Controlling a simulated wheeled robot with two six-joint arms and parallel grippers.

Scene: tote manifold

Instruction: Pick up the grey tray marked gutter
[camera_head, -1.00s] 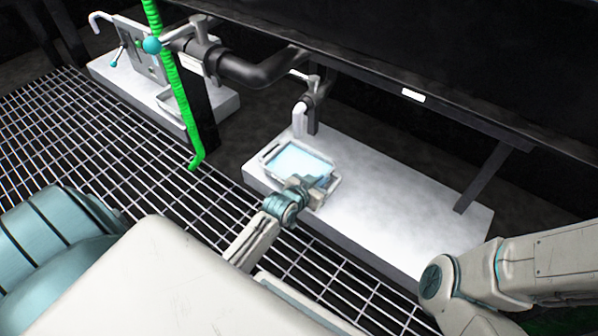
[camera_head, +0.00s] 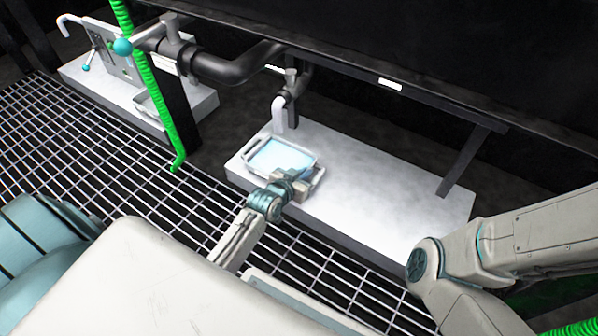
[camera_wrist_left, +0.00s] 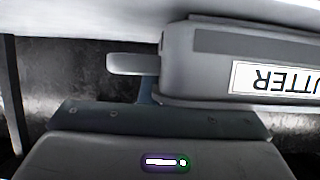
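The grey tray (camera_head: 249,158) stands on the white slab at its left end, under a pale spout, with a light-blue surface inside. In the left wrist view the tray (camera_wrist_left: 195,72) shows its side wall and an upside-down label (camera_wrist_left: 275,79), of which "UTTER" can be read. A flat grey tab (camera_wrist_left: 130,64) sticks out beside it. My left gripper (camera_head: 297,187) is at the tray's front right edge, overlapping it in the picture. Its fingers are too unclear to tell open from shut. My right arm shows at the right, but its gripper is out of view.
The white slab (camera_head: 385,180) is clear to the right of the tray. A pale spout (camera_head: 279,115) and dark pipe (camera_head: 235,70) hang close above. A green coiled hose (camera_head: 150,95) hangs left. Floor grating (camera_head: 95,150) lies in front; a second slab stands back left.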

